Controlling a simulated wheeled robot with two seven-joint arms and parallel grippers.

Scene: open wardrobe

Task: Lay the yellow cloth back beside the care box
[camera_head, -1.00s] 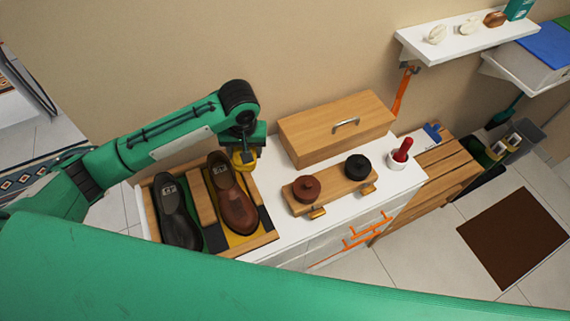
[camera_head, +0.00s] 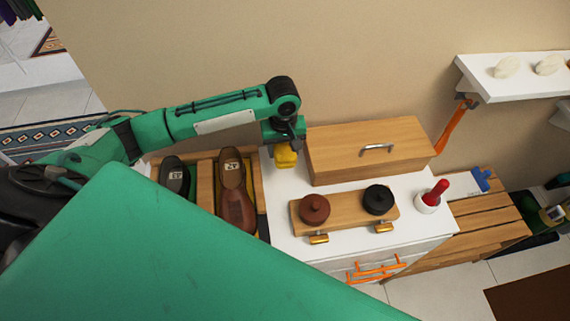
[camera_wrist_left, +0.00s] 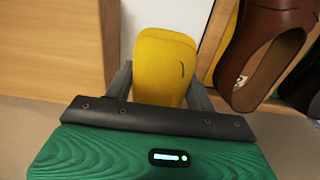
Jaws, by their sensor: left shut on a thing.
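The yellow cloth (camera_head: 286,158) is a small folded bundle held in my left gripper (camera_head: 287,146). In the left wrist view the cloth (camera_wrist_left: 163,65) sits between the two fingers of the left gripper (camera_wrist_left: 162,84). The care box (camera_head: 340,157) is a wooden box with a metal handle on the white cabinet top (camera_head: 279,205). The cloth is just left of the box's left end, above a bare white strip. Whether it touches the top is unclear. In the left wrist view the box (camera_wrist_left: 45,40) fills the left side. My right gripper is not in view.
A wooden tray (camera_head: 265,226) with a brown shoe (camera_head: 235,195) and a black shoe (camera_head: 175,176) stands left of the strip. In front of the box is a wooden stand (camera_head: 345,208) with two round tins. A white cup (camera_head: 428,204) with a red-handled item stands right.

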